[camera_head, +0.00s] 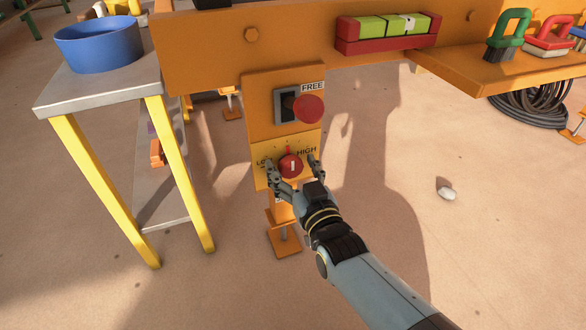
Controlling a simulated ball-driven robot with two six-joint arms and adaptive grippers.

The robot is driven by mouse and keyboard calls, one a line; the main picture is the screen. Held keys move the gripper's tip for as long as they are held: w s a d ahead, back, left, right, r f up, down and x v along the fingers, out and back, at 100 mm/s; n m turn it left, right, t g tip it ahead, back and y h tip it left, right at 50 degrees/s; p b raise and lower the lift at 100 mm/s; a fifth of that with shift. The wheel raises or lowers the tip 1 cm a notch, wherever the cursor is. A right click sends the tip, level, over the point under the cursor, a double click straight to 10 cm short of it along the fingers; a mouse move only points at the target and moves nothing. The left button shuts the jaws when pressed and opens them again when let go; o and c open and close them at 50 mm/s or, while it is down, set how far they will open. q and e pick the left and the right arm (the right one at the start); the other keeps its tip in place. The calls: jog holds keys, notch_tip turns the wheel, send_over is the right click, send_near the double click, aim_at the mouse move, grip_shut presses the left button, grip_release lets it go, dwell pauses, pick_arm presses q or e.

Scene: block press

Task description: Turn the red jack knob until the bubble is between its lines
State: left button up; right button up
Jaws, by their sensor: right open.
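The red jack knob (290,165) sits on a yellow panel (262,178) marked LOW and HIGH, low on the orange press frame. The level (392,36) is a red holder with a green vial on the beam above, and a small pale bubble (410,22) shows right of the vial's middle, near a dark line. My left gripper is not in view.
A red round button (307,109) and a switch plate labelled FREE are above the knob. A grey table (95,92) with a blue bowl (99,46) stands at left. Brushes with green and red handles (510,35) lie on the orange shelf at right. A white stone (446,193) lies on the floor.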

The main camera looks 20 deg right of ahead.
jog(key=c, duration=1.2)
jog(key=shift+o, duration=0.2)
jog(key=shift+r+m, duration=0.1)
jog(key=shift+m, duration=0.3)
jog(key=m+p, duration=0.2)
jog(key=shift+d+m, duration=0.1)
jog(key=shift+m, duration=0.3)
jog(key=m, duration=0.3)
jog(key=shift+p, duration=0.35)
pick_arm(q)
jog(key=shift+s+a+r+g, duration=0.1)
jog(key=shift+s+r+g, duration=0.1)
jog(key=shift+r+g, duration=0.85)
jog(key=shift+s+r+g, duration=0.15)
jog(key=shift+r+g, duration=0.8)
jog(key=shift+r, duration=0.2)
pick_arm(e)
jog(key=shift+d+f+m, duration=0.1)
jog(key=shift+f+m, duration=0.1)
jog(key=shift+m, duration=0.9)
jog(key=o, duration=1.2)
jog(key=shift+c, duration=0.2)
jog(key=shift+s, duration=0.1)
